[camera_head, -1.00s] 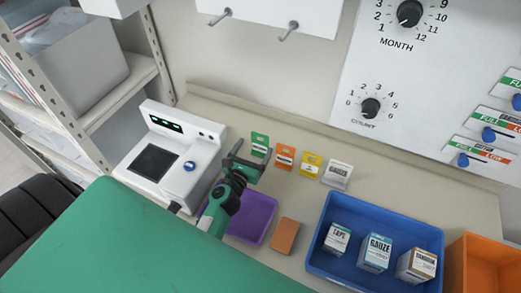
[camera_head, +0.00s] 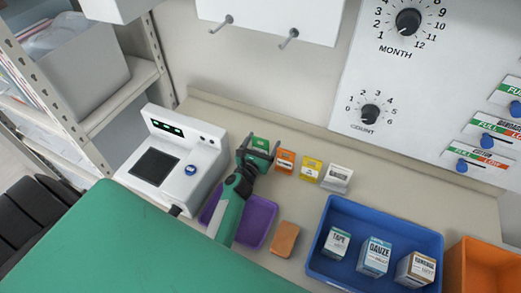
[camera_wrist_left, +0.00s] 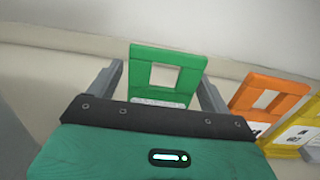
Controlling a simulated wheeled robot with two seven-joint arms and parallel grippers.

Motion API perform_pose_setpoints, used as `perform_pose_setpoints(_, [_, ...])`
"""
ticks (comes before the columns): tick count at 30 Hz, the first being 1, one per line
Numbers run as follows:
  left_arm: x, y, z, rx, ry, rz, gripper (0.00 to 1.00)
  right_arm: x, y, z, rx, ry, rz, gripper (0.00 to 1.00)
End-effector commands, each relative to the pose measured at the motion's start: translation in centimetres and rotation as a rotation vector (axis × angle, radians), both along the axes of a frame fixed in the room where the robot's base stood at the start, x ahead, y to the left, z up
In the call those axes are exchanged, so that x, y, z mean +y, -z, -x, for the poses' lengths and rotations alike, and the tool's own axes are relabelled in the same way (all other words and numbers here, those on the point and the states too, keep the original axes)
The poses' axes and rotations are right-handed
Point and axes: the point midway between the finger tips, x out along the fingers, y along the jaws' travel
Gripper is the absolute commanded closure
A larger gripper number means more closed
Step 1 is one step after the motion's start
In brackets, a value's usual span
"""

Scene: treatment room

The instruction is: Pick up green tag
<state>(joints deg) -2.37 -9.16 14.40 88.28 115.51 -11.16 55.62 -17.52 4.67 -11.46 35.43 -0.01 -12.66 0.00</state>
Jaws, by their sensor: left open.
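The green tag (camera_head: 260,144) stands upright on the counter near the wall, at the left end of a row of tags. My left gripper (camera_head: 260,150) is open, with its two fingers on either side of the green tag. In the left wrist view the green tag (camera_wrist_left: 166,72) with its square hole shows between the two fingers, and its lower part is hidden by my gripper body. I cannot tell whether either finger touches it. My right gripper is not in view.
An orange tag (camera_head: 285,161), a yellow tag (camera_head: 311,169) and a white tag (camera_head: 337,178) stand close on the right. A white device (camera_head: 205,161) is on the left. A purple tray (camera_head: 262,213), an orange-brown block (camera_head: 285,239) and a blue bin (camera_head: 415,226) are nearer.

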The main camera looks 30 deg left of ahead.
Motion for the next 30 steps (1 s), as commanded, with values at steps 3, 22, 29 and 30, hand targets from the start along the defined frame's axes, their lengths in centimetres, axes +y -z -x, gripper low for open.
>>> perform_pose_setpoints(3, [0.0, 0.0, -0.1, 0.0, 0.0, 0.0, 0.18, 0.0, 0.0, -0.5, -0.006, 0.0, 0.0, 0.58])
perform_pose_setpoints(22, [0.0, 0.0, -0.1, 0.0, 0.0, 0.0, 0.7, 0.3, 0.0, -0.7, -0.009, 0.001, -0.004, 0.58])
perform_pose_setpoints(29, [0.0, -1.2, -0.1, -0.001, 0.001, -0.002, 0.7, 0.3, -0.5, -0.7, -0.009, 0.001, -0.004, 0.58])
perform_pose_setpoints(30, [0.1, -1.7, -0.1, -0.002, 0.002, -0.002, 0.7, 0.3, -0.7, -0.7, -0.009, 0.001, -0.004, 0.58])
